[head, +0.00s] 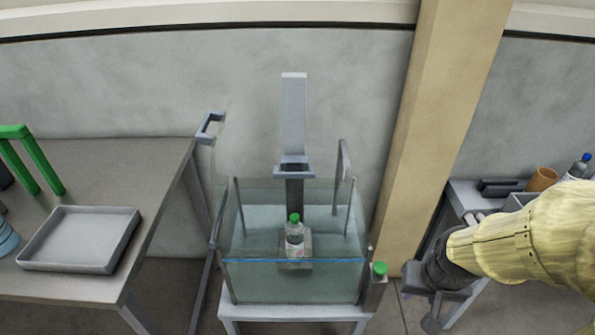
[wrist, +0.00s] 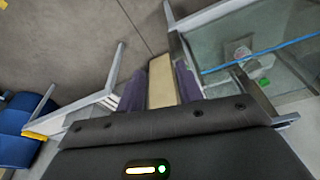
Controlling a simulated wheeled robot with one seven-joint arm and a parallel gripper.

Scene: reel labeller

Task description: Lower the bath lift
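The bath (head: 293,283) is a clear glass tank on a grey stand, with a blue line across its front. The lift's grey column (head: 294,115) rises behind it. A clear bottle with a green cap (head: 294,240) stands upright on a small grey platform inside the bath; it also shows in the wrist view (wrist: 240,54). How deep it sits is unclear. A green round knob (head: 379,268) sits on a bracket at the bath's right front corner. My gripper (head: 432,318) is right of the knob, apart from it. Its purple fingers (wrist: 160,88) are spread and empty.
A beige pillar (head: 440,120) stands right of the bath, behind my gripper. A grey table with an empty tray (head: 35,262) and a green frame (head: 50,178) is at left. A side bench (head: 465,188) with an orange cup (head: 542,179) is at right.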

